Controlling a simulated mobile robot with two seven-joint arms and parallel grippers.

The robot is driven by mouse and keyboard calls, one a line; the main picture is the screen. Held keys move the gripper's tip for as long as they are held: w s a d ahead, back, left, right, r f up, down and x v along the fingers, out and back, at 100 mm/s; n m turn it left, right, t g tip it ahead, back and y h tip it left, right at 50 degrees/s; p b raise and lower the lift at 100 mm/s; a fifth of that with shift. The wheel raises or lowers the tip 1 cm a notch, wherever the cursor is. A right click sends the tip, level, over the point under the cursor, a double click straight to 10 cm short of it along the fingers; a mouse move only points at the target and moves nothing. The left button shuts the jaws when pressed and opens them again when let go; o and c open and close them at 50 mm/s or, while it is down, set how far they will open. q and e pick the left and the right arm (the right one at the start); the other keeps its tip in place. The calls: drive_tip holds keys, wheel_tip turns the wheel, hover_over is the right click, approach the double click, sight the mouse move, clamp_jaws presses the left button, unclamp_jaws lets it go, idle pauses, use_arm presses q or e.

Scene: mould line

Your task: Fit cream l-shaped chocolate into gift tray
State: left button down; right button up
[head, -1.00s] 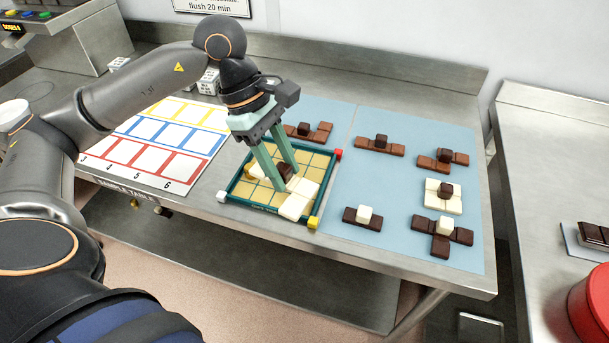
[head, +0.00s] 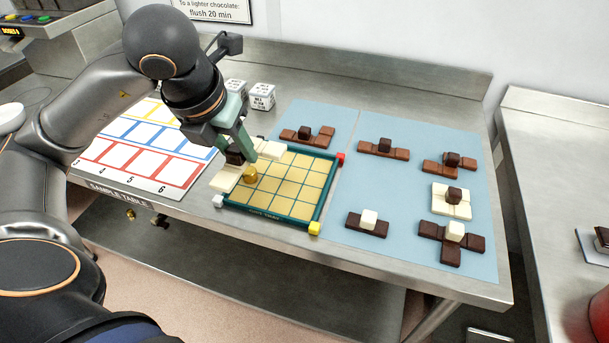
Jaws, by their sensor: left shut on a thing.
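The cream L-shaped chocolate (head: 226,180) has a dark brown knob (head: 234,156) and is held in my left gripper (head: 243,149), whose green fingers are shut on it. The chocolate is over the left and back-left part of the gift tray (head: 268,213), with one end past the tray's left edge. I cannot tell whether it touches the tray. The tray has a dark green rim and gold square cells. A small gold lump (head: 249,174) shows in its left part, beside the chocolate. The gripper and chocolate hide the tray's back-left corner. My right gripper is out of view.
A blue mat (head: 400,250) to the right holds several brown, dark and cream chocolates with knobs. A white card with coloured squares (head: 120,155) lies to the left. White printed cubes (head: 262,97) stand behind the tray. The tray's corners carry coloured blocks.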

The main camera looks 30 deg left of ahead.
use_arm(q)
drive_tip(key=w+d+f+p, duration=0.15)
drive_tip(key=w+f, duration=0.25)
drive_tip(key=w, duration=0.5)
approach(299, 170)
drive_tip(key=shift+w+a+f, duration=0.4)
drive_tip(key=shift+w+f, duration=0.25)
drive_tip(key=shift+w, duration=0.05)
drive_tip(key=shift+w+f, duration=0.15)
drive_tip(key=shift+f, duration=0.05)
drive_tip(key=f, duration=0.3)
drive_tip(key=shift+w+f+p, duration=0.25)
drive_tip(key=shift+f+p, duration=0.1)
drive_tip(key=shift+p, duration=0.05)
drive_tip(key=shift+f, duration=0.25)
drive_tip(key=shift+c, duration=2.2)
unclamp_jaws()
drive_tip(key=shift+r, duration=0.1)
